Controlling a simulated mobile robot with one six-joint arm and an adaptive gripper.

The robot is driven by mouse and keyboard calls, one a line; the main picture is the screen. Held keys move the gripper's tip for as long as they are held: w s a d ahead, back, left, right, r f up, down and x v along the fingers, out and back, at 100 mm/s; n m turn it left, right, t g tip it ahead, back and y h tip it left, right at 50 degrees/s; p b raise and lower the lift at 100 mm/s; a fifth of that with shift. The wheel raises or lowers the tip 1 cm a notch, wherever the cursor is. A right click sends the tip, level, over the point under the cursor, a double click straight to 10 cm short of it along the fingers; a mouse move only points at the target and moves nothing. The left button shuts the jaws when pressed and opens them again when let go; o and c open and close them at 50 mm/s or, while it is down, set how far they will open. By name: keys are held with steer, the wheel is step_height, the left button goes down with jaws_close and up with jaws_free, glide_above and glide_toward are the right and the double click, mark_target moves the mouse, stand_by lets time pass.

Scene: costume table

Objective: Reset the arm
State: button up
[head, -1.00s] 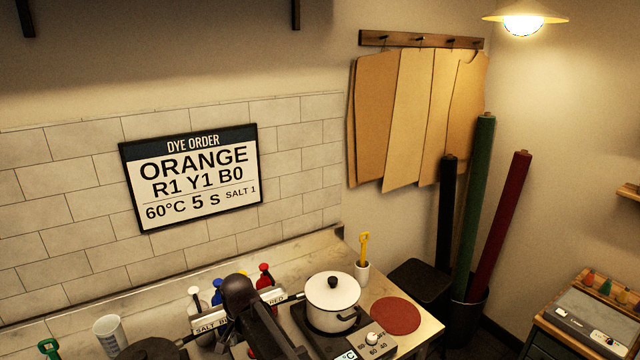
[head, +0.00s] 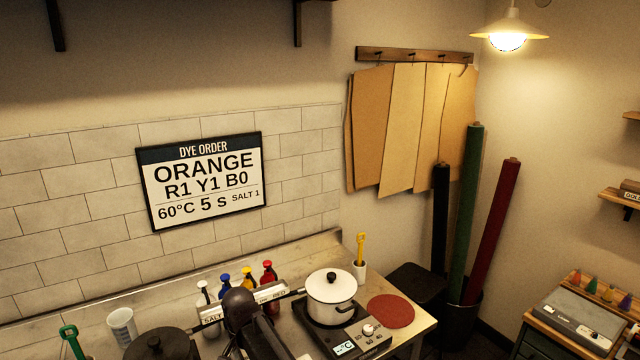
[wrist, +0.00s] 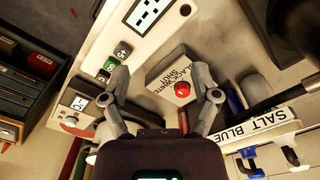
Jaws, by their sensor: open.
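My gripper (wrist: 163,84) shows in the wrist view with its two grey fingers spread wide and nothing between them. Beyond the fingers is a pale box with a red button (wrist: 182,89) and dark lettering. In the head view my dark arm rises at the bottom, in front of the rack of dye bottles, and the gripper itself cannot be made out there.
A white lidded pot (head: 331,300) sits on a hot plate (head: 346,347), beside a red round mat (head: 391,310). Blue (head: 225,283) and red (head: 268,271) bottles stand behind a label rail. A beaker (head: 121,325) and a dark lidded vessel (head: 160,345) stand left.

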steer(key=s+d+f+n+b, duration=0.1)
steer(key=s+d+f+b, duration=0.1)
steer(key=d, duration=1)
steer(key=s+d+f+b, duration=0.2)
steer(key=d+f+b, duration=0.2)
steer(key=d, duration=0.8)
steer(key=s+d+f+n+b, duration=0.1)
steer(key=s+d+f+b, duration=0.1)
steer(key=d, duration=1)
step_height(320, 180, down, 2)
steer(key=shift+f+n+b, duration=0.1)
steer(key=shift+n+b, duration=0.2)
steer(key=shift+b, duration=0.5)
